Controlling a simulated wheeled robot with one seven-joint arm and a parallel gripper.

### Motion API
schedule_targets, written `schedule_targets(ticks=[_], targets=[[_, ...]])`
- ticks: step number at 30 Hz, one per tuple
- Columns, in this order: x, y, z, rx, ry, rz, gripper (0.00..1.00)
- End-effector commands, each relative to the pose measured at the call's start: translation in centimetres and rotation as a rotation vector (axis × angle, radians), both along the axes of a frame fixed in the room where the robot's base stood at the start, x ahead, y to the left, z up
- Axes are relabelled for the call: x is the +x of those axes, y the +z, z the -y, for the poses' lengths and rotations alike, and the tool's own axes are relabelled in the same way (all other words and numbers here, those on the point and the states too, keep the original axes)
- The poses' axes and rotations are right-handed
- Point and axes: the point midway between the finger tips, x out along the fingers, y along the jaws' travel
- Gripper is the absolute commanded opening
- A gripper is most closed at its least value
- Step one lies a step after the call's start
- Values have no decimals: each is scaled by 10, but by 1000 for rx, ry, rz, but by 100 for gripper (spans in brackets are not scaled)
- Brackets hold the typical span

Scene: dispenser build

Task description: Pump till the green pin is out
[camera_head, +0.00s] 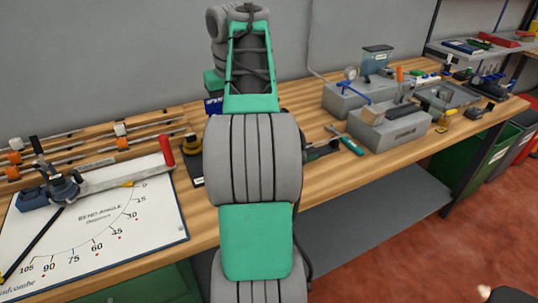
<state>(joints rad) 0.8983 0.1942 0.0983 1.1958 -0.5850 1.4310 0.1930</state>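My grey and green arm rises through the middle of the head view and covers part of the bench. My gripper cannot be made out; the arm hides whatever lies behind it. A grey block (345,101) with a small round gauge (351,73) and a blue lever (352,88) stands on the bench right of my arm. It may be the pump, but I cannot tell for sure. I cannot make out a green pin at this size.
The wooden bench (312,183) runs across the view. At left lie a bend-angle board (120,225) and a bending tool with a red handle (167,151). A second grey block (402,128), a clear container (377,60) and a green-handled tool (350,145) are at right. Bins (490,158) stand beyond.

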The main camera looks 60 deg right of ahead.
Motion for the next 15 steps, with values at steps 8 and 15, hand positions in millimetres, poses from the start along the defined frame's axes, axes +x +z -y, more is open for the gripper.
schedule_targets(ticks=[8,15], targets=[[-1,-28,-1,25,-1,-22,0],[-1,-16,-1,25,0,-22,0]])
